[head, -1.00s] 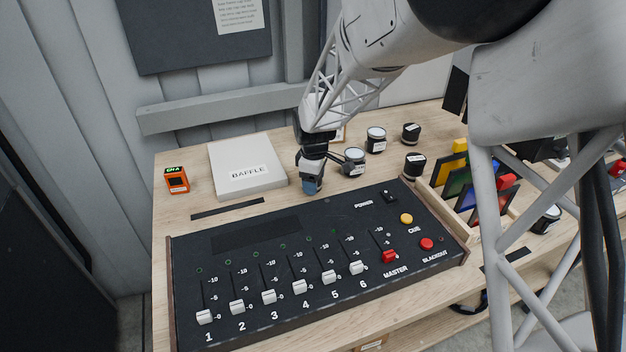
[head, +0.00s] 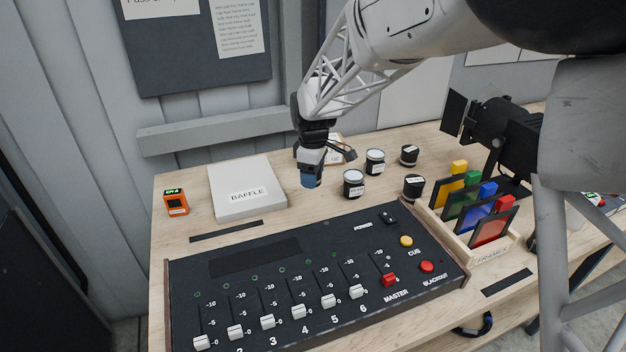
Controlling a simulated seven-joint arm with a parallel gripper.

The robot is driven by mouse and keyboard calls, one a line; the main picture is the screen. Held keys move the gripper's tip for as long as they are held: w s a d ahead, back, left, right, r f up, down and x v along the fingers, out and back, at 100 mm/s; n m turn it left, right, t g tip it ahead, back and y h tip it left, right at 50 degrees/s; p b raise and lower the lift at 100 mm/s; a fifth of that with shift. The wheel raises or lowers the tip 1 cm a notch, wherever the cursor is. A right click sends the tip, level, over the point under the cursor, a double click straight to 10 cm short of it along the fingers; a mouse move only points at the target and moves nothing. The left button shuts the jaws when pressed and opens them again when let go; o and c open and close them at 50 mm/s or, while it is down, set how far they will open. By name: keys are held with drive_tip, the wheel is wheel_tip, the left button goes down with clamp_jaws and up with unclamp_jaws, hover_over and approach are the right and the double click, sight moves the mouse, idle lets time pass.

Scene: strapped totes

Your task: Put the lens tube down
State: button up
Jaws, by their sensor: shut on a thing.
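My gripper (head: 311,178) points down above the table, behind the black console and to the right of the white BAFFLE box. It is shut. A blue piece (head: 311,181) shows at its tip; I cannot tell whether this is the lens tube or a fingertip, and the grip itself is too small to make out. The tip appears clear of the table. Black cylinders with pale labels stand to its right: a near one (head: 354,186), one behind it (head: 375,163), a far one (head: 409,155) and one beside the console (head: 414,187).
The BAFFLE box (head: 236,178) and an orange device (head: 176,203) stand at the left. The console (head: 290,232) fills the front. A rack of coloured frames (head: 498,249) and a black spotlight (head: 495,125) stand right. Bare table lies between box and cylinders.

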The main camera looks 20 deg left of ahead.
drive_tip(key=shift+a, duration=0.1)
idle(0.6)
drive_tip(key=s+a+f+m, duration=0.1)
drive_tip(key=s+a+m, duration=0.1)
drive_tip(key=s+a, duration=1.1)
drive_tip(key=shift+a+f+m, duration=0.3)
hover_over(230, 185)
drive_tip(key=shift+a+f, duration=0.1)
drive_tip(key=shift+f, duration=0.65)
idle(0.3)
drive_tip(key=shift+f, duration=1.75)
drive_tip(key=shift+f, duration=0.1)
